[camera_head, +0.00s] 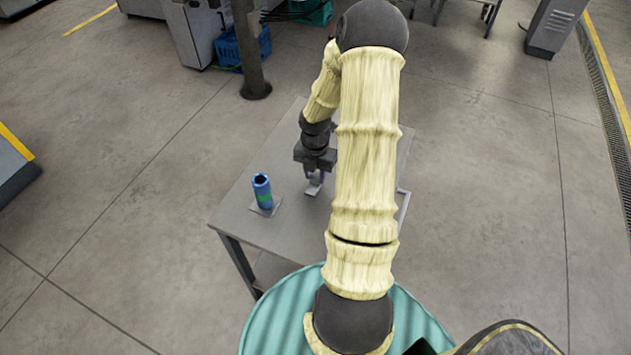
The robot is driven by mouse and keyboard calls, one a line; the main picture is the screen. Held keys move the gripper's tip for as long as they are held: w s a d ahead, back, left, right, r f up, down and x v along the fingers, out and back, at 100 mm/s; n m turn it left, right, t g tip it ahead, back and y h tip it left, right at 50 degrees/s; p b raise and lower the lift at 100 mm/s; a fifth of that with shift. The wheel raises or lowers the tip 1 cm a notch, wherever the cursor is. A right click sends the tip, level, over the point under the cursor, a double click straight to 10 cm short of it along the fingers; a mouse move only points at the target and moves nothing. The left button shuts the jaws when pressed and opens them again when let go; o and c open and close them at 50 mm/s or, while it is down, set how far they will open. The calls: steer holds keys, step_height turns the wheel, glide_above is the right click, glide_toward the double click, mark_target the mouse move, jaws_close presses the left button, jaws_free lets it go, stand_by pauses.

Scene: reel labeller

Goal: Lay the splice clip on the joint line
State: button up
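My gripper (315,178) points down over the grey table (283,232), left of my arm's large pale-sleeved links. A small light grey piece (313,189), which may be the splice clip, shows right at the fingertips. It is too small to tell whether the fingers are closed on it or whether it lies on the table. A blue cylinder (262,188) with a green band and an open top stands upright on a small grey plate (276,209), left of the gripper. I cannot make out a joint line.
A pale, thin-edged frame (403,206) shows at the table's right side, partly hidden by my arm. A dark post (250,55) stands on the floor behind the table, near a blue crate (232,50). The table's front left part is clear.

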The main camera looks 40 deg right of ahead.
mark_target(316, 177)
steer(key=shift+c, duration=1)
steer(key=shift+r, duration=0.1)
step_height(316, 177, up, 10)
steer(key=shift+p, duration=0.4)
